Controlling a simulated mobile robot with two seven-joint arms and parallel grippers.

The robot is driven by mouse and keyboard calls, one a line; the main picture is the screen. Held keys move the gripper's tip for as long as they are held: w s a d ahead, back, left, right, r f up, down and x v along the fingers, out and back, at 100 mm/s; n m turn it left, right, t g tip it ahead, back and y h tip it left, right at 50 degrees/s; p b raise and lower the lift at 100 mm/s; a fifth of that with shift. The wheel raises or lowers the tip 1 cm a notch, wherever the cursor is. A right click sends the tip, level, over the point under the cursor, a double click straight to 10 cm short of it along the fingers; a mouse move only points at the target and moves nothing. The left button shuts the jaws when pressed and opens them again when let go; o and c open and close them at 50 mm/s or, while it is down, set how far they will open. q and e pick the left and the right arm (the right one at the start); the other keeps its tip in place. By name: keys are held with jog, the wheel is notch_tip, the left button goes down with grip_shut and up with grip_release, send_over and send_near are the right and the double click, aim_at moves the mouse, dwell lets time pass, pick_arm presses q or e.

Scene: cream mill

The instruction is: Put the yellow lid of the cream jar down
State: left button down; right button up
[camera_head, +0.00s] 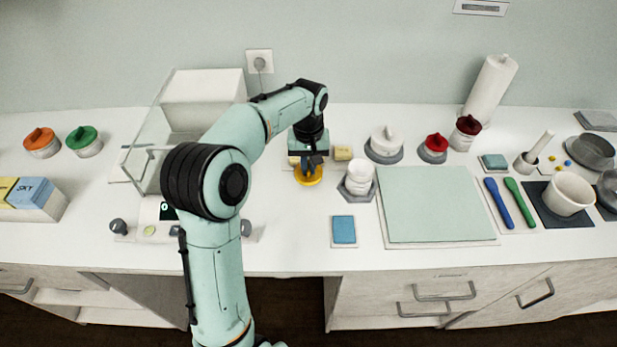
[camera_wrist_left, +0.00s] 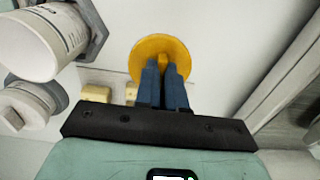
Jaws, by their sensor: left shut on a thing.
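The yellow lid (camera_head: 308,178) is a flat round disc with a small raised grip. My left gripper (camera_head: 309,164) points down and is shut on that grip. In the left wrist view the lid (camera_wrist_left: 160,58) shows beyond the two blue fingers (camera_wrist_left: 164,82), which close on its grip. The lid is at or just above the white counter; I cannot tell whether it touches. A white jar (camera_head: 358,178) stands on a grey hexagonal base to the right of the lid, and a white jar also shows in the left wrist view (camera_wrist_left: 40,42). My right gripper is not in view.
A small yellowish block (camera_head: 343,153) lies just right of my gripper. A blue pad (camera_head: 343,230) and a pale green mat (camera_head: 437,204) lie farther right. A glass-sided balance (camera_head: 150,150) stands to the left. The counter in front of the lid is clear.

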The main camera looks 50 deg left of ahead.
aim_at(308, 177)
pick_arm(q)
jog(key=shift+f, duration=2.25)
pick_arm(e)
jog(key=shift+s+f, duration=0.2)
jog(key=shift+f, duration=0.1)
pick_arm(q)
jog(key=shift+b, duration=0.3)
jog(key=shift+f, duration=0.15)
jog(key=c, duration=1.2)
grip_release()
notch_tip(308, 177, up, 12)
jog(key=shift+r+p, duration=0.15)
jog(key=shift+p, duration=0.8)
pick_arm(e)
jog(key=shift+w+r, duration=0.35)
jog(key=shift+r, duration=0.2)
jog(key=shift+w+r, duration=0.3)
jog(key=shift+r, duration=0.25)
